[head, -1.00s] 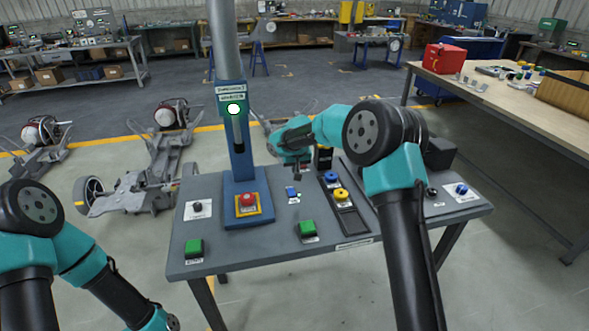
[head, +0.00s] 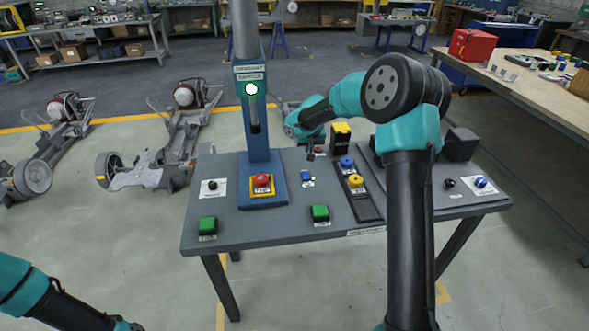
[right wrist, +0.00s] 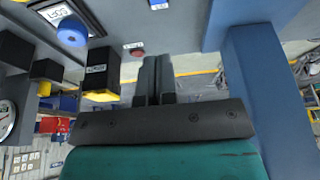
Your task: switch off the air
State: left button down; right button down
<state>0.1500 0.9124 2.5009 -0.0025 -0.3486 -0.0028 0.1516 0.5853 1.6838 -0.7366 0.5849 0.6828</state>
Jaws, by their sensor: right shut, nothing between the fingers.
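I cannot read which control is marked for air. On the grey control table (head: 270,229), a blue knob (head: 346,162) and a yellow knob (head: 355,181) sit in a dark strip; the blue knob also shows in the right wrist view (right wrist: 72,32). A small blue switch (head: 307,177) lies left of them. A black knob (head: 450,183) and another blue knob (head: 480,182) sit at the right end. My right gripper (head: 311,156) is shut and empty above the table's back part, behind the small switch. Its fingers (right wrist: 155,75) point down toward a red button (right wrist: 137,52). My left gripper is out of frame.
A blue post (head: 257,130) with a lit green lamp stands left of my right gripper, close by. A red stop button (head: 262,181) is at its foot. A yellow-topped black block (head: 341,138) stands right of the gripper. Green buttons (head: 320,213) line the front.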

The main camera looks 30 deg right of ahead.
aim_at(306, 176)
jog(key=shift+d, duration=0.1)
jog(key=x, duration=1.4)
jog(key=shift+s+f, duration=0.1)
jog(key=shift+s, duration=0.25)
jog(key=shift+w+f, duration=0.15)
jog(key=shift+f, duration=0.45)
jog(key=shift+s+a+f, duration=0.1)
jog(key=shift+s+a, duration=0.15)
jog(key=shift+s, duration=0.2)
jog(key=shift+s+a, duration=0.1)
jog(key=shift+s, duration=0.35)
